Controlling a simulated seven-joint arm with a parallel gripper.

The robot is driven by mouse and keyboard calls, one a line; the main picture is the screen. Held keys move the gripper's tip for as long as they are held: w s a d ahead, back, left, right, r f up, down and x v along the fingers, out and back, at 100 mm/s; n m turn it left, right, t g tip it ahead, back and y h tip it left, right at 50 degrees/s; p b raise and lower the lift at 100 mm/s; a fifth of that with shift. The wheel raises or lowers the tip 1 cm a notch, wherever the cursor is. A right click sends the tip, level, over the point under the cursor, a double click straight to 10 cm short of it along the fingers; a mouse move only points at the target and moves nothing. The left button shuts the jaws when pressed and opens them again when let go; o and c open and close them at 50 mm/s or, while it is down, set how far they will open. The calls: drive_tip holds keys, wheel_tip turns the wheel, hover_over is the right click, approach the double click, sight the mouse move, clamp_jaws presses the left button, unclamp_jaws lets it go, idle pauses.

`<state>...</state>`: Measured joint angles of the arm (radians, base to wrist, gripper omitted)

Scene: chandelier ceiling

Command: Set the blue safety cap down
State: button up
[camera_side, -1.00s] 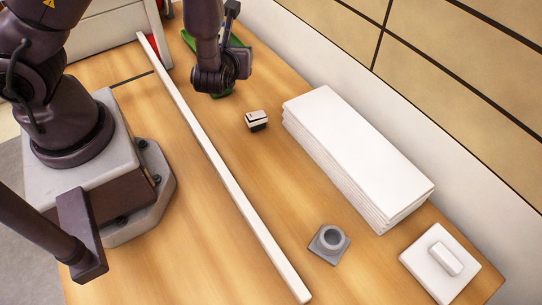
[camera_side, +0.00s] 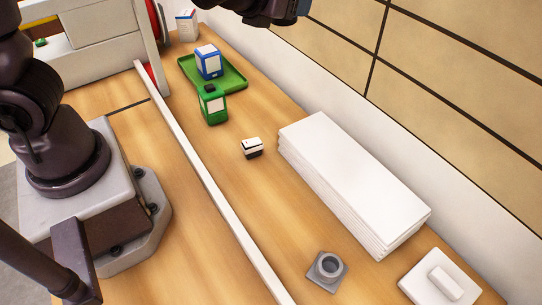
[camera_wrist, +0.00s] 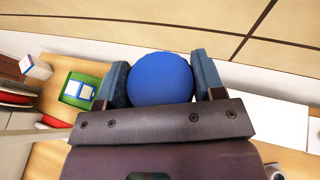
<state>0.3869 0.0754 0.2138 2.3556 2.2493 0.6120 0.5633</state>
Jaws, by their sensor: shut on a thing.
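The blue safety cap (camera_wrist: 160,79) shows in the wrist view as a round blue dome between the two fingers of my gripper (camera_wrist: 161,82). My gripper is shut on it and holds it up, with the tan wall panels behind it. In the side view only a dark part of my arm shows at the top edge; the fingertips and the cap are out of that picture.
A green tray (camera_side: 234,81) holds a blue and white box (camera_side: 208,62). A green box (camera_side: 213,106) stands at its near edge. A small black and white block (camera_side: 252,148), stacked white boards (camera_side: 350,180), a grey ring-topped block (camera_side: 327,268) and a long white rail (camera_side: 205,175) are on the table.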

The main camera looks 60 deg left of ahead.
drive_tip(key=s+a+f+n+g+y, duration=0.8)
drive_tip(key=f+n, duration=0.2)
drive_tip(key=s+d+f+n+g+h, duration=0.2)
drive_tip(key=s+f+n+g+h, duration=0.15)
drive_tip(key=s+n+g, duration=0.45)
drive_tip(key=s+d+f+n+g+h, duration=0.15)
drive_tip(key=s+f+n+g, duration=0.25)
drive_tip(key=s+n+g, duration=0.45)
drive_tip(key=s+d+n+t+h, duration=0.2)
drive_tip(key=d+n+t+h, duration=0.4)
drive_tip(key=d+n+h, duration=1)
drive_tip(key=w+d+f+n+h, duration=0.1)
drive_tip(key=w+f, duration=0.1)
drive_tip(key=w, duration=0.2)
drive_tip(key=w+d+f+n+t+h, duration=0.1)
drive_tip(key=w+f+n+h, duration=0.1)
drive_tip(key=w, duration=0.3)
drive_tip(key=w+d+f+n+t+h, duration=0.1)
drive_tip(key=w+f, duration=0.3)
drive_tip(key=shift+w+f+n+t+h, duration=0.25)
drive_tip(key=shift+w+n+h, duration=0.05)
drive_tip(key=shift+n, duration=0.05)
drive_tip(key=shift+w+d+f, duration=0.1)
drive_tip(key=shift+w+f, duration=0.05)
drive_tip(key=shift+w+d+f, duration=0.1)
drive_tip(key=shift+w+f, duration=0.05)
drive_tip(key=shift+f, duration=0.75)
drive_tip(key=shift+w+f, duration=0.1)
drive_tip(key=shift+f, duration=0.8)
